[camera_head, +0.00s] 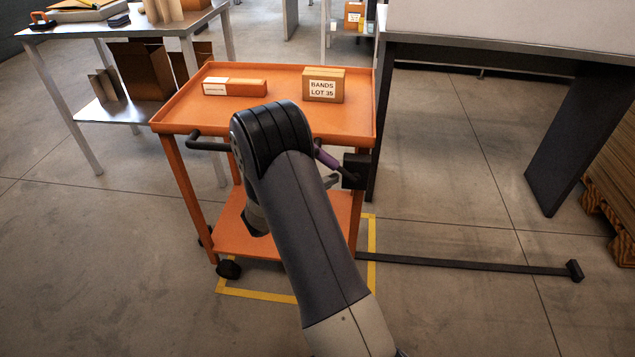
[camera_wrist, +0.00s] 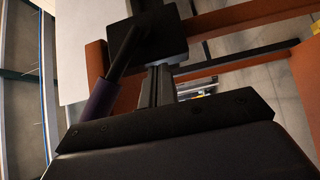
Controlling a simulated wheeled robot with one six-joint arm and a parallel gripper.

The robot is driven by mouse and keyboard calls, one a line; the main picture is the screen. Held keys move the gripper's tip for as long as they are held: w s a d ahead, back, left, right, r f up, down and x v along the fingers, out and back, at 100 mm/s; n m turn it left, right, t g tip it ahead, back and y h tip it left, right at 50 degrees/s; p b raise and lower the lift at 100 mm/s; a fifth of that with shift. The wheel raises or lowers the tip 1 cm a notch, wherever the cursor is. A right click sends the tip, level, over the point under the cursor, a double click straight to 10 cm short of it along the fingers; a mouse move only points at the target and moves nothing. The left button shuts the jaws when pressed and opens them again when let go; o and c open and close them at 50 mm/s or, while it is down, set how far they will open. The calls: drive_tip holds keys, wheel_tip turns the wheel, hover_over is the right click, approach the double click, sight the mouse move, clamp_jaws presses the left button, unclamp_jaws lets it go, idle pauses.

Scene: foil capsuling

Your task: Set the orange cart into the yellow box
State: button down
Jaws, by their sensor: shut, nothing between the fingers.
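The orange cart (camera_head: 190,118) stands upright in the middle of the head view, with a top tray and a lower shelf. The yellow box (camera_head: 258,294) is a taped outline on the floor, partly under the cart. The cart's front-left wheel is at the outline's left side, and another left wheel shows outside it. The far part of the outline is hidden. In the wrist view my gripper (camera_wrist: 160,85) is shut and empty, close to a purple-sleeved bar (camera_wrist: 98,100) and a black block.
A carton marked BANDS LOT 35 (camera_head: 323,88) and an orange-and-white box (camera_head: 236,87) ride on the tray. A low dark bar (camera_head: 470,264) lies on the floor at right. Tables stand at left and right. The near-left floor is clear.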

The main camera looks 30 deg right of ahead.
idle(0.3)
drive_tip(key=s+d+b, duration=0.1)
drive_tip(key=d, duration=0.1)
drive_tip(key=s+d+b, duration=0.2)
drive_tip(key=shift+s+d+f, duration=0.15)
drive_tip(key=shift+s+d, duration=0.05)
drive_tip(key=shift+d, duration=0.15)
drive_tip(key=shift+s+d, duration=0.2)
drive_tip(key=shift+d, duration=0.05)
drive_tip(key=shift+w+a, duration=0.1)
drive_tip(key=shift+w+a+b, duration=0.1)
drive_tip(key=shift+a+b, duration=0.1)
drive_tip(key=shift+b, duration=0.2)
approach(351, 184)
drive_tip(key=a, duration=0.1)
drive_tip(key=a+r, duration=0.1)
drive_tip(key=a, duration=0.1)
drive_tip(key=shift+w+a+r, duration=0.25)
drive_tip(key=shift+w+r, duration=0.05)
drive_tip(key=shift+w, duration=0.1)
